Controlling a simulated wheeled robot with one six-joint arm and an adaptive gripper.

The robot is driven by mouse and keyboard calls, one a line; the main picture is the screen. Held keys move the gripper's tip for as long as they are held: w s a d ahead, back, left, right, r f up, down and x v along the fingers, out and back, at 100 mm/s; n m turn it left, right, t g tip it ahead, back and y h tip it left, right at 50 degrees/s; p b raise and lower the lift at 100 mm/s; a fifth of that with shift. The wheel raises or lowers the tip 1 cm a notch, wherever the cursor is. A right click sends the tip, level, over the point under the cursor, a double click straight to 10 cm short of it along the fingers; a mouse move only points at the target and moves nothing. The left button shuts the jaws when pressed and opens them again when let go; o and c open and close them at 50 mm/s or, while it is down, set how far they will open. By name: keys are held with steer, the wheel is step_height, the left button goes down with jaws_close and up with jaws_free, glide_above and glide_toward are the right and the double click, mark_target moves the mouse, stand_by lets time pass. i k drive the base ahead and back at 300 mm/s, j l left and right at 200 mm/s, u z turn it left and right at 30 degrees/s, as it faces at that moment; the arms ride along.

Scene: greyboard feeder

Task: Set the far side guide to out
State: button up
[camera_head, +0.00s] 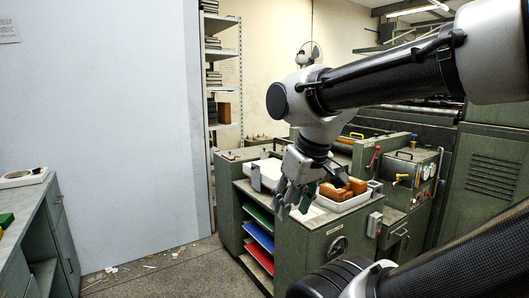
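The green feeder (300,236) stands in the middle of the view, with a pale top surface. A small upright grey metal plate (256,177) stands on the left part of its top; it looks like a side guide, but I cannot tell whether it is the far one or how it is set. My gripper (293,211) hangs fingers down over the front part of the feeder top. Its fingers look apart, with nothing seen between them. My gripper and arm hide part of the top behind them.
A white tray (347,206) with brown blocks (350,187) sits on the feeder's right side. Coloured sheets (259,236) lie on shelves below. A handwheel (338,246) is on the front. A gauge box (412,170) stands behind right. Floor at left is mostly clear, with scraps.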

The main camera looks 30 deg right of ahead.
mark_target(263, 154)
steer(key=i+z, duration=0.2)
steer(key=z, duration=0.2)
steer(key=i+j+z, duration=0.1)
steer(key=z, duration=0.3)
steer(key=i+j+z, duration=0.4)
steer(key=i+j, duration=1.95)
steer(key=l+z, duration=0.05)
